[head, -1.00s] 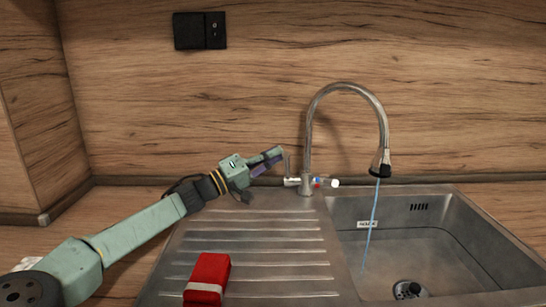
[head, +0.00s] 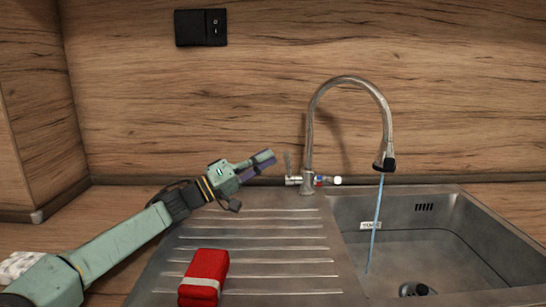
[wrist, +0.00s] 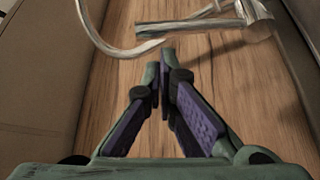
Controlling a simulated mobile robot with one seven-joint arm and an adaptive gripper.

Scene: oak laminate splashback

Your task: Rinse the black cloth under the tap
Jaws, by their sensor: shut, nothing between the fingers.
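I see no black cloth in either view. The steel tap (head: 348,82) stands behind the sink, its curved spout over the basin. A thin blue-tinted stream of water (head: 376,225) runs from its nozzle into the steel sink (head: 430,248). The tap's upright lever (head: 288,165) is at the left of its base. My gripper (head: 272,157) is shut and empty, just left of the lever and apart from it. In the wrist view my gripper's fingertips (wrist: 162,62) are close together, with the tap (wrist: 215,28) beyond them.
A red block-shaped item with a pale band (head: 204,277) lies on the ribbed draining board (head: 285,245). A pale patterned item (head: 18,264) is partly visible at the left edge. A black switch plate (head: 201,28) is on the wooden splashback.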

